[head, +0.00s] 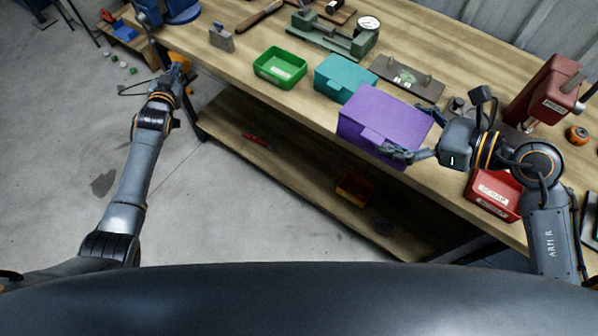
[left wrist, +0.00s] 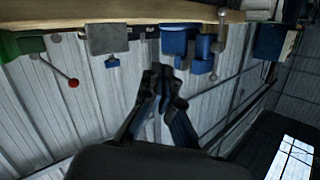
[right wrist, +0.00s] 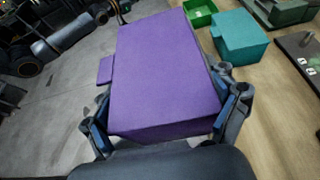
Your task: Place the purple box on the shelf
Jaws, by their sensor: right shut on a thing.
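The purple box (head: 378,112) is at the front edge of the workbench in the head view, partly covering the edge. I cannot tell whether it rests on the top or hangs just above it. My right gripper (head: 393,152) is shut on the box, with a finger on each side of it in the right wrist view, where the box (right wrist: 165,75) fills the middle. The lower shelf (head: 235,125) under the workbench shows in the head view. My left gripper (head: 178,66) is away at the bench's left end; its fingers (left wrist: 160,75) look closed together and empty.
A green bin (head: 280,68) and a teal box (head: 345,77) stand left of the purple box on the workbench (head: 215,75). A red scrap bin (head: 493,193) is right of it. The shelf holds a red tool (head: 256,140) and an orange-red bin (head: 355,187); its left part is mostly clear.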

